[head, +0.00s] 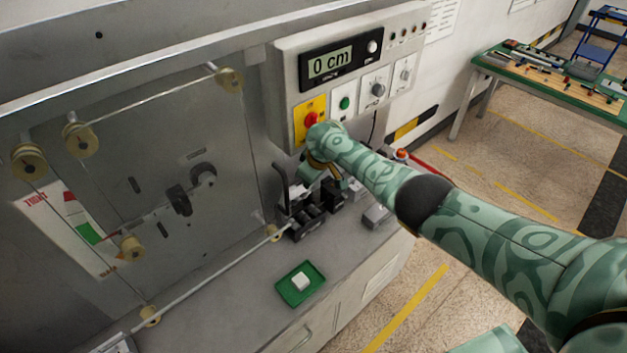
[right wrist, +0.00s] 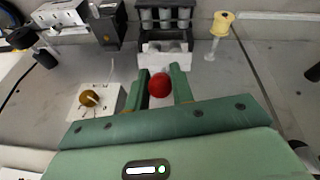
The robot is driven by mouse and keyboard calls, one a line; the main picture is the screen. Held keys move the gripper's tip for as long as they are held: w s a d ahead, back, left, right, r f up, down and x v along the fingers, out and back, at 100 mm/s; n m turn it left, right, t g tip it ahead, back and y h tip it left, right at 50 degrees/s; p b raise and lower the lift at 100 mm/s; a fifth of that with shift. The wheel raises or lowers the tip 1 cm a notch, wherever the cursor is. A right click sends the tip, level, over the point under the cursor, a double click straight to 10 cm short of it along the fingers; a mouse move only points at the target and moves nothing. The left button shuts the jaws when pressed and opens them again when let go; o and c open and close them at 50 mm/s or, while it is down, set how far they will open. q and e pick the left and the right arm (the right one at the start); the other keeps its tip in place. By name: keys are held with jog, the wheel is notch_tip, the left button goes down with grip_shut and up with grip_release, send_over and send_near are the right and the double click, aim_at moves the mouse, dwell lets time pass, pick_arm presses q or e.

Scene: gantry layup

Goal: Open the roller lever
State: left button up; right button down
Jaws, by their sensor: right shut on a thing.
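The roller unit (head: 306,222), a black block with several grey rollers, stands on the bench below the control panel. It also shows at the top of the right wrist view (right wrist: 165,18), with a pale block in front of it. My right gripper (head: 308,178) is beside the unit, its fingers largely hidden in the head view. In the right wrist view its green fingers (right wrist: 161,88) are shut on a round red knob (right wrist: 159,85). The lever's shaft below the knob is hidden. A dark upright arm (head: 283,188) rises at the unit's left. My left gripper is not in view.
The control panel (head: 290,70) with a "0 cm" display and red stop knob (head: 311,119) is close above my right gripper. A green tray (head: 300,295) holding a white block lies in front. A yellow spool (right wrist: 222,22) stands beside the rollers; a black box (right wrist: 108,25) is opposite.

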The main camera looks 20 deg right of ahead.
dwell(0.3)
jog(key=c, duration=1.2)
grip_release()
jog(key=shift+f, duration=0.1)
jog(key=shift+c, duration=0.2)
jog(key=p+v, duration=0.7)
jog(key=v, duration=0.9)
jog(key=shift+w, duration=0.1)
